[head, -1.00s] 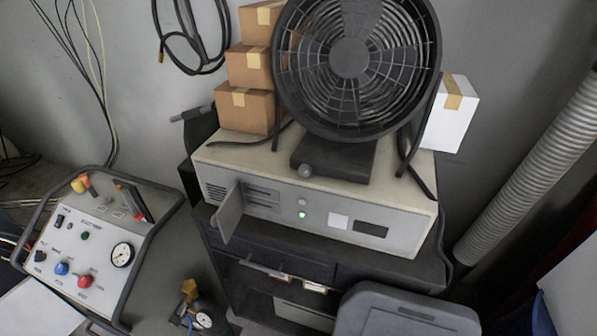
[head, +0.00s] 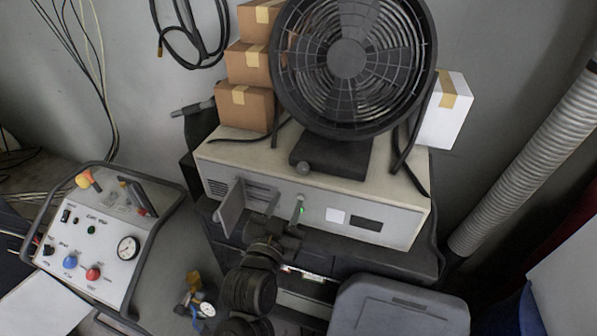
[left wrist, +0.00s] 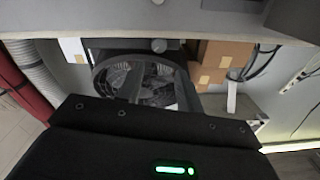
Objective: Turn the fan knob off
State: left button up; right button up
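The black fan (head: 348,60) stands on a light cabinet. Its grey round fan knob (head: 304,168) sits on the front of the fan's dark base (head: 335,158). The knob also shows in the left wrist view (left wrist: 158,45), where the picture is upside down. My left gripper (head: 297,212) is in front of the cabinet's front panel, below the fan knob and apart from it. It partly covers the panel near the green light. My right gripper is in neither view.
Cardboard boxes (head: 245,107) and a white box (head: 446,112) flank the fan. A grey case (head: 400,305) lies at the lower right. A control panel (head: 95,240) stands at left.

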aim_at(302, 170)
pick_arm(q)
jog(key=p+x, duration=0.3)
jog(key=x, duration=0.6)
jog(key=shift+w, duration=0.3)
jog(key=shift+w+d, duration=0.2)
jog(key=shift+w, duration=0.25)
